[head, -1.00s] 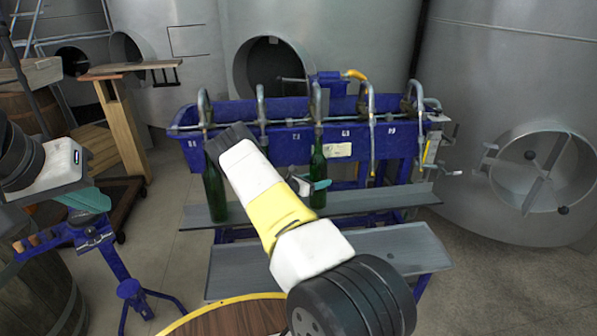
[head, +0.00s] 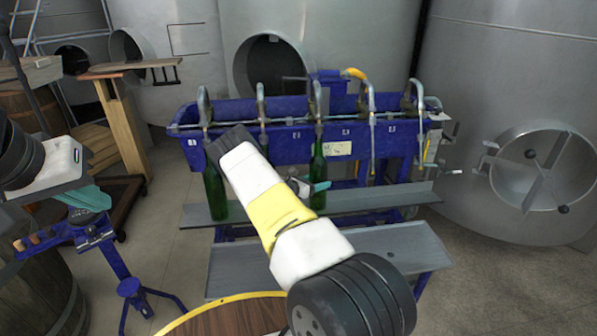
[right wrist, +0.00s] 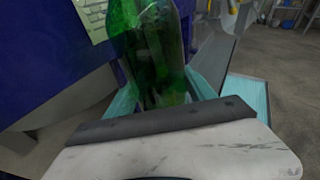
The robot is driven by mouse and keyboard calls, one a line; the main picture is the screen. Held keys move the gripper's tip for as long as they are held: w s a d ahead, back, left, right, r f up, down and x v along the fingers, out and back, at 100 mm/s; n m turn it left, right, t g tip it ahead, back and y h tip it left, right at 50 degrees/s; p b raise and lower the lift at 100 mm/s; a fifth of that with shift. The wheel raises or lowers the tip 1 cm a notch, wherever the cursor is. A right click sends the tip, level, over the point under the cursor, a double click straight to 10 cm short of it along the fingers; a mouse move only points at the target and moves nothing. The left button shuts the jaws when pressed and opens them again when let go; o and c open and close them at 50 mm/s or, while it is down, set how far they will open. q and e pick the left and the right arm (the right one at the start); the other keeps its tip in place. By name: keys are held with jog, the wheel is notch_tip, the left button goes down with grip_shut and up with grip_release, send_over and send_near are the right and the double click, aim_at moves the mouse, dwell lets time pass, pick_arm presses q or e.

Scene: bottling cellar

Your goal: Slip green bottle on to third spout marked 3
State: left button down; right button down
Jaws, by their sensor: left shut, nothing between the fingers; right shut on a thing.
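A blue filling machine (head: 240,148) has a row of curved metal spouts above small number labels. The green bottle (head: 319,168) stands upright below the third spout (head: 317,95) from the left. Its neck is close to the spout's lower end; I cannot tell whether the tip is inside the mouth. My right gripper (head: 318,187) is shut on this bottle's body, its teal fingers either side. In the right wrist view the bottle (right wrist: 150,45) sits between the fingers. My left gripper (head: 85,200) is shut and empty at the far left, away from the machine.
Another green bottle (head: 214,193) stands under the leftmost spout, partly behind my right arm. A grey shelf (head: 375,200) runs below the spouts, with a lower grey tray (head: 385,262) in front. A round wooden top (head: 235,318) is at the front. Steel tanks stand behind.

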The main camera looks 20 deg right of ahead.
jog(key=shift+f, duration=0.3)
jog(key=shift+c, duration=1.3)
grip_release()
jog(key=shift+s+f, duration=0.1)
jog(key=shift+a, duration=0.15)
